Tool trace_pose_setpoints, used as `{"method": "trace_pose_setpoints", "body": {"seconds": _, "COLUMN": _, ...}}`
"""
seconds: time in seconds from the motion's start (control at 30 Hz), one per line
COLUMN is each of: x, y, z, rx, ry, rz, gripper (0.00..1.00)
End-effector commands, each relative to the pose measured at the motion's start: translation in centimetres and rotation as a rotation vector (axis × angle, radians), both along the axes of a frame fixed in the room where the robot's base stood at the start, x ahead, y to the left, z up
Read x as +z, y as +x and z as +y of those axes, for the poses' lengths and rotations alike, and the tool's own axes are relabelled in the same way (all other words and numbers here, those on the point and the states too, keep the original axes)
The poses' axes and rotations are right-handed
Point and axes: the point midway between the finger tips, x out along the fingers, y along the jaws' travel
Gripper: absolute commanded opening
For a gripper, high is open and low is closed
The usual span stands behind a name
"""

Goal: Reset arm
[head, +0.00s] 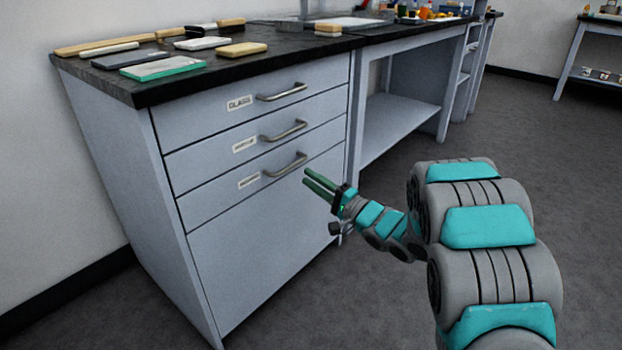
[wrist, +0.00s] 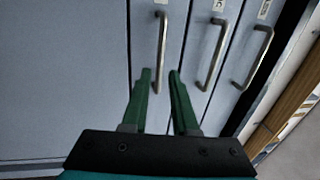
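My gripper (head: 318,184) is in front of the grey workbench's drawers, just below and to the right of the lowest drawer's handle (head: 287,165). Its two green fingers are apart with nothing between them. In the wrist view my gripper (wrist: 160,75) points at the drawer fronts, with the nearest handle (wrist: 161,45) beyond the fingertips. The fingers appear clear of the handle, though the exact gap is hard to tell. My arm reaches in from the lower right in the head view.
The drawer cabinet (head: 262,235) has three labelled drawers, all shut. Its dark worktop (head: 190,75) carries several flat boards and blocks. A bench with an open lower shelf (head: 398,125) adjoins on the right. The grey floor (head: 380,310) around my arm is clear.

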Motion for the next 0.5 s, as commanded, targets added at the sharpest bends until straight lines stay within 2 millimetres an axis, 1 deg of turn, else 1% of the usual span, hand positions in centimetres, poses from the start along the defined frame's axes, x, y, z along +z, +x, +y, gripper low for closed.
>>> {"method": "trace_pose_setpoints", "body": {"seconds": 0.07, "x": 0.1, "y": 0.1, "z": -0.1, "rx": -0.008, "ry": -0.012, "rz": -0.002, "gripper": 0.27}}
{"method": "trace_pose_setpoints", "body": {"seconds": 0.17, "x": 0.5, "y": 0.7, "z": -0.7, "rx": -0.055, "ry": -0.077, "rz": -0.018, "gripper": 0.27}}
{"method": "trace_pose_setpoints", "body": {"seconds": 0.27, "x": 0.8, "y": 1.8, "z": -2.4, "rx": -0.155, "ry": -0.218, "rz": -0.038, "gripper": 0.27}}
{"method": "trace_pose_setpoints", "body": {"seconds": 0.37, "x": 1.2, "y": 2.8, "z": -5.2, "rx": -0.281, "ry": -0.409, "rz": -0.05, "gripper": 0.27}}
{"method": "trace_pose_setpoints", "body": {"seconds": 0.4, "x": 1.3, "y": 2.9, "z": -6.5, "rx": -0.328, "ry": -0.487, "rz": -0.047, "gripper": 0.27}}
{"method": "trace_pose_setpoints", "body": {"seconds": 0.47, "x": 1.5, "y": 2.9, "z": -8.6, "rx": -0.393, "ry": -0.606, "rz": -0.04, "gripper": 0.27}}
{"method": "trace_pose_setpoints", "body": {"seconds": 0.5, "x": 1.6, "y": 2.7, "z": -10.0, "rx": -0.431, "ry": -0.68, "rz": -0.027, "gripper": 0.27}}
